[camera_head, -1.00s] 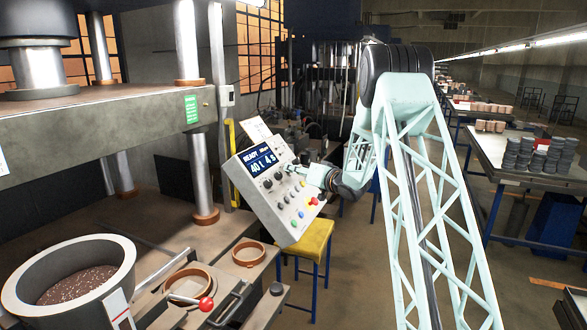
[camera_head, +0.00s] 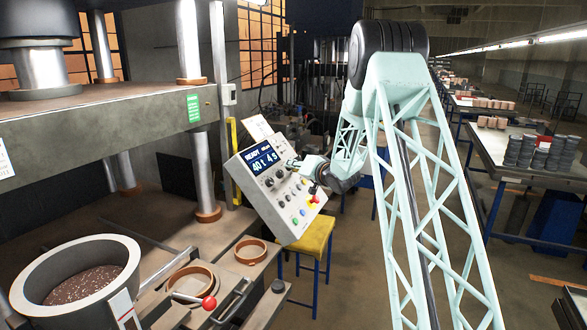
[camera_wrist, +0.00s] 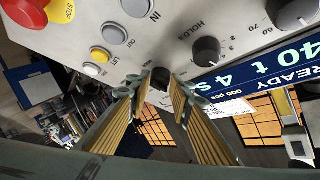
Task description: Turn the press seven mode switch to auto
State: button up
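The tilted light-grey press control panel (camera_head: 266,205) stands right of the press, with a blue display reading READY, 40 t 4 s. In the wrist view, a small black knob (camera_wrist: 160,78) near the panel's edge appears to be the mode switch; its label and pointer are not readable. My gripper (camera_head: 292,163) is at the panel's upper right edge. In the wrist view my gripper (camera_wrist: 161,90) has its yellow-padded fingers on either side of this knob, parted by about its width. Whether the pads touch it is unclear.
A larger black HOLD knob (camera_wrist: 206,51) and the display (camera_wrist: 265,75) lie beside the right finger. Grey, white and yellow buttons and the red stop button (camera_wrist: 22,12) lie on the other side. A yellow stool (camera_head: 312,238) stands below the panel.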

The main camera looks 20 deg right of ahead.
jog(key=o, duration=0.3)
jog(key=v, duration=1.2)
dwell(0.3)
jog(key=shift+a, duration=0.1)
dwell(0.5)
